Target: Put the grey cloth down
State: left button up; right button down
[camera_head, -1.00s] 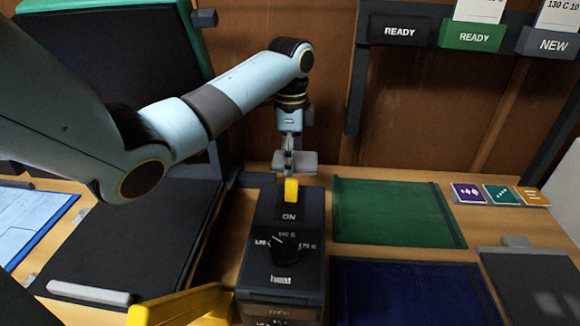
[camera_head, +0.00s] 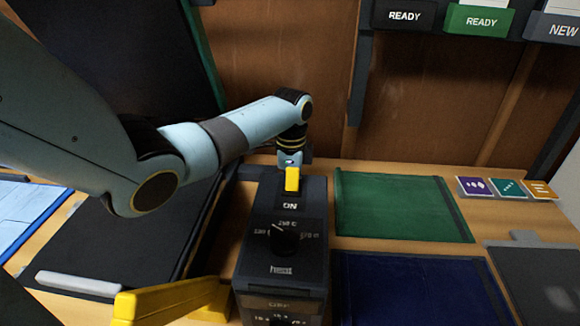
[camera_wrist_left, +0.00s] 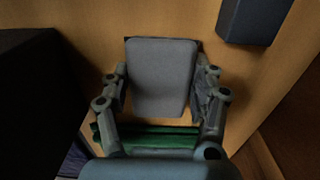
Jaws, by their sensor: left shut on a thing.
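The grey cloth (camera_wrist_left: 162,72) shows in the left wrist view as a flat grey pad with rounded corners. My left gripper (camera_wrist_left: 160,92) has one finger at each side of it and is shut on it. Wood lies behind the cloth, with a thin dark edge along its top. I cannot tell whether the cloth touches the wood. In the head view my left wrist (camera_head: 291,157) is behind the dark control box (camera_head: 283,262), which hides the fingers and the cloth. My right gripper is not in view.
The control box has a yellow switch (camera_head: 292,180) and a dial. A green mat (camera_head: 400,207) and a dark blue mat (camera_head: 415,290) lie to its right. Three coloured tiles (camera_head: 507,188) lie beyond. A yellow handle (camera_head: 170,302) is at the front left.

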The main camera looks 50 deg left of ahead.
pick_arm(q)
jog(key=o, duration=1.3)
jog(key=shift+f, duration=0.1)
notch_tip(320, 180, up, 12)
jog(key=shift+w+r+p, duration=0.1)
jog(key=shift+r+p, duration=0.1)
jog(key=shift+p, duration=0.3)
